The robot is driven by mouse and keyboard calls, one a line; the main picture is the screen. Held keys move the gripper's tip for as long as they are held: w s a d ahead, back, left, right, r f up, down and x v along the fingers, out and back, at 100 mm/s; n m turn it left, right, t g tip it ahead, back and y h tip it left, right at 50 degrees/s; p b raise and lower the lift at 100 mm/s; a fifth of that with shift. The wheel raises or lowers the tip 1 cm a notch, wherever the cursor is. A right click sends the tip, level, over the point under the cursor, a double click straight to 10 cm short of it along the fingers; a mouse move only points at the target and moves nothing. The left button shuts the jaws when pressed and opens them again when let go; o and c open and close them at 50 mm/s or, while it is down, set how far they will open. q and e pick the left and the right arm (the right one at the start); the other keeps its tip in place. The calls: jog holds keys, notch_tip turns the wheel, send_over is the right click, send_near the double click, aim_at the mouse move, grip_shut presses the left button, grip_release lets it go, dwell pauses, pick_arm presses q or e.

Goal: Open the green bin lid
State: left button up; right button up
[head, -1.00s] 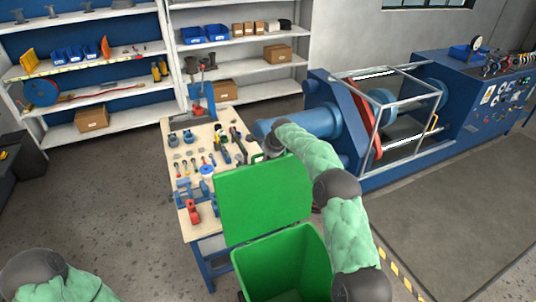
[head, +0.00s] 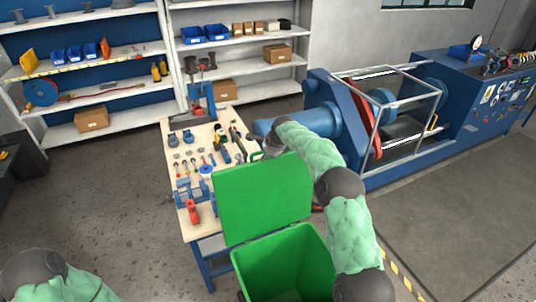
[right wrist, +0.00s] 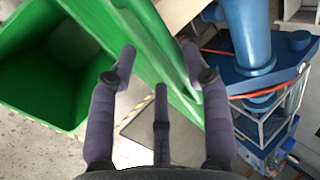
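The green bin lid (head: 262,198) stands raised and tilted back at the rear of the green bin (head: 318,252), whose hollow inside shows. My right gripper (head: 271,148) is at the lid's top edge, partly hidden behind it. In the right wrist view, my right gripper's fingers (right wrist: 158,52) are spread, with the lid (right wrist: 145,30) passing between and beyond them. I cannot tell whether they touch it. The open bin (right wrist: 50,85) lies at left there. My left arm shows at the lower left of the head view, but its gripper is out of frame.
A workbench (head: 228,122) with several tools stands left of and behind the lid. A blue machine (head: 325,122) with a framed guard is behind my right arm. Shelves (head: 125,123) line the back wall. Open floor lies at left and right.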

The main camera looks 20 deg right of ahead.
jog(key=v, duration=1.1)
